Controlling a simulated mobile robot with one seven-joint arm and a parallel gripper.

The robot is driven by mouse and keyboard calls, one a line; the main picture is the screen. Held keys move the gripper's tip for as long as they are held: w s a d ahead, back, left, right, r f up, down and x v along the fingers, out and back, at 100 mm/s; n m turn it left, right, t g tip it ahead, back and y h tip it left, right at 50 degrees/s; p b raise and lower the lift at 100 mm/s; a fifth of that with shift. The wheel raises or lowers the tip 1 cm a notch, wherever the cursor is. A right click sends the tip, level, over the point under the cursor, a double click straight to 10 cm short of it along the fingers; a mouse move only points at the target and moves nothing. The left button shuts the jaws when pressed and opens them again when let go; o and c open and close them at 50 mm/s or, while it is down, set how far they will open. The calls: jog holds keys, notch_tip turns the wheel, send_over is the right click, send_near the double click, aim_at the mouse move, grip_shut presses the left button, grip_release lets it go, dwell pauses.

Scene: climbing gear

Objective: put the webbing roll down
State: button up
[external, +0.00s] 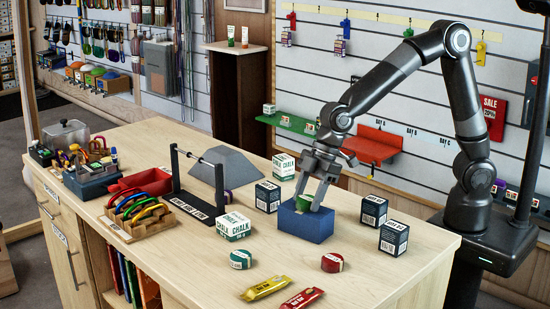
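My gripper (311,196) points down over a blue block (306,225) on the wooden counter. A green webbing roll (303,203) sits between its fingers, and the gripper looks shut on it. The roll is at the top of the block; I cannot tell whether it rests on it or is held just above. The fingers hide part of the roll.
Black boxes stand left (267,196) and right (374,210) of the block, with a white chalk box (234,229) nearby. A green round roll (240,259) and a red one (332,262) lie in front. The counter's front right is clear.

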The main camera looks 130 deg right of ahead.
jog(key=shift+o, duration=1.3)
jog(key=shift+r, duration=0.15)
jog(key=d+v, duration=0.1)
jog(key=v, duration=1.1)
jog(key=s+a+r+n, duration=0.1)
jog(key=s+a, duration=0.4)
jog(key=a, duration=0.3)
jog(key=s+a+r, duration=0.1)
jog(key=s+a, duration=0.4)
jog(key=a, duration=0.2)
jog(key=s+a+f, duration=0.3)
jog(key=s+a, duration=0.4)
jog(key=s, duration=0.5)
jog(key=shift+s+a+f+n+t+y, duration=0.25)
jog(key=shift+n+t+y, duration=0.15)
